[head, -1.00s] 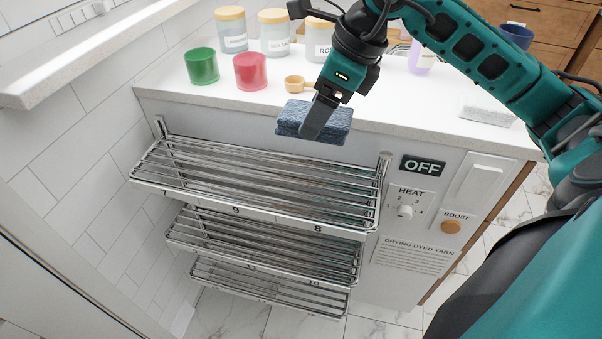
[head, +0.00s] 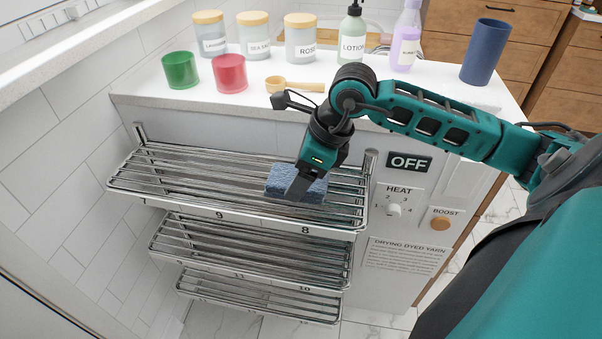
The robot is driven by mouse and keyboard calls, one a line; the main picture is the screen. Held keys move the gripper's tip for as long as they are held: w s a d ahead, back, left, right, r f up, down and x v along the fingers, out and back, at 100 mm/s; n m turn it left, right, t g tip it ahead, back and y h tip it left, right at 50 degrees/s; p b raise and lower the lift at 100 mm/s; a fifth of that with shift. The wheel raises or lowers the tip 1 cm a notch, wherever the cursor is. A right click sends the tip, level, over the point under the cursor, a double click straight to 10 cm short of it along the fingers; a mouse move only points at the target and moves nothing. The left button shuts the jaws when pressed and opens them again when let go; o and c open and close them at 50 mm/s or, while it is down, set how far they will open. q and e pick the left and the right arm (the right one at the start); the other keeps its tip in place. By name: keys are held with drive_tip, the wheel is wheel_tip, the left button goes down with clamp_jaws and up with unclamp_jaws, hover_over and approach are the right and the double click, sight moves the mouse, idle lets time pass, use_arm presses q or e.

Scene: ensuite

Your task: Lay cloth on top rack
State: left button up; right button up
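The folded blue cloth (head: 279,178) is at the right half of the top rack (head: 185,180), a chrome rack of parallel bars. My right gripper (head: 297,190), its arm coming in from the right, points down and is shut on the cloth, with a dark finger across its front. The cloth looks roughly level with the bars. I cannot tell whether it touches them. My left gripper is not in view.
Two lower racks (head: 250,245) hang beneath. The panel at right has an OFF sign (head: 408,162), a heat knob (head: 394,209) and a boost button (head: 440,223). Cups, jars, bottles and a wooden scoop (head: 295,86) stand on the counter. The top rack's left half is clear.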

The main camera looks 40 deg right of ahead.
drive_tip(key=o, duration=1)
drive_tip(key=shift+f, duration=0.1)
drive_tip(key=shift+c, duration=0.2)
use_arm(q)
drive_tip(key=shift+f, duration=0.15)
use_arm(e)
drive_tip(key=shift+o, duration=1.1)
use_arm(q)
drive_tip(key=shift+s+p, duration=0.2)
drive_tip(key=shift+p, duration=0.1)
use_arm(e)
drive_tip(key=v, duration=1.2)
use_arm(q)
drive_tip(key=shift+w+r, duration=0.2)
use_arm(e)
drive_tip(key=shift+w, duration=0.15)
